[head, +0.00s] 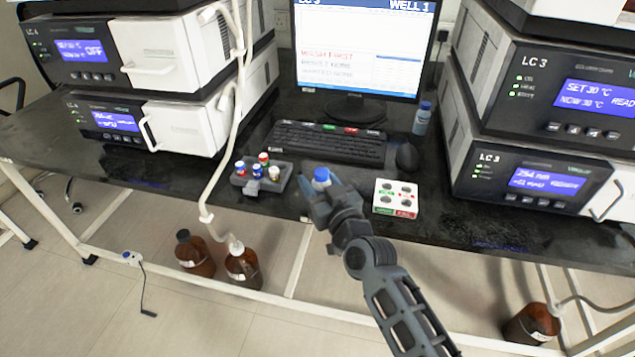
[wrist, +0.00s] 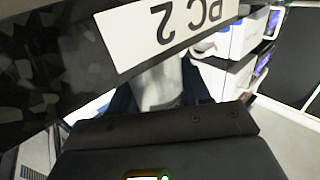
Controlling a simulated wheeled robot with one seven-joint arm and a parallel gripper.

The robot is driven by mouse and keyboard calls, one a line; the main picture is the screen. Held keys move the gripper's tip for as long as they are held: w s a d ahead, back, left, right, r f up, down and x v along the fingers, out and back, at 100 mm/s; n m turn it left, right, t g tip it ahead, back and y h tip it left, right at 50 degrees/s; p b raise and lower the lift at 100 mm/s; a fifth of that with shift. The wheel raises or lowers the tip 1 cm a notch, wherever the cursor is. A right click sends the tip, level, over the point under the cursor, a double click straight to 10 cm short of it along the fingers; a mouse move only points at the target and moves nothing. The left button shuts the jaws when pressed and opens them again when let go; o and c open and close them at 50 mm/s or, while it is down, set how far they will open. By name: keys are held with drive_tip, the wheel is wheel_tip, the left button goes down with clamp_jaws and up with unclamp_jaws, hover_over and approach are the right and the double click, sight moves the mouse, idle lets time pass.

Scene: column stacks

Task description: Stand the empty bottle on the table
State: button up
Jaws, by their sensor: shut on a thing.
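A small bottle with a blue cap (head: 321,176) is held between the fingers of my gripper (head: 322,189). My gripper is over the front edge of the black table (head: 140,165), between a grey vial rack and a white block. The fingers cover most of the bottle, so I cannot tell what is in it or whether its base touches the table. In the wrist view a pale grey bottle body (wrist: 165,85) shows beyond the dark gripper parts, partly hidden. A second blue-capped bottle (head: 421,119) stands upright right of the monitor.
The grey rack (head: 240,183) holds several capped vials. The white block (head: 397,191) has dark holes. A keyboard (head: 330,144), mouse (head: 407,156) and monitor (head: 362,50) lie behind. Instrument stacks stand on both sides. A white tube (head: 220,165) hangs over the front edge.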

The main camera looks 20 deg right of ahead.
drive_tip(key=shift+f, duration=0.2)
drive_tip(key=o, duration=1)
drive_tip(key=shift+r, duration=0.1)
drive_tip(key=shift+r, duration=0.1)
drive_tip(key=shift+s, duration=0.15)
drive_tip(key=s, duration=0.7)
drive_tip(key=s+b, duration=0.1)
drive_tip(key=s, duration=0.3)
drive_tip(key=shift+s+d, duration=0.3)
drive_tip(key=shift+s, duration=0.05)
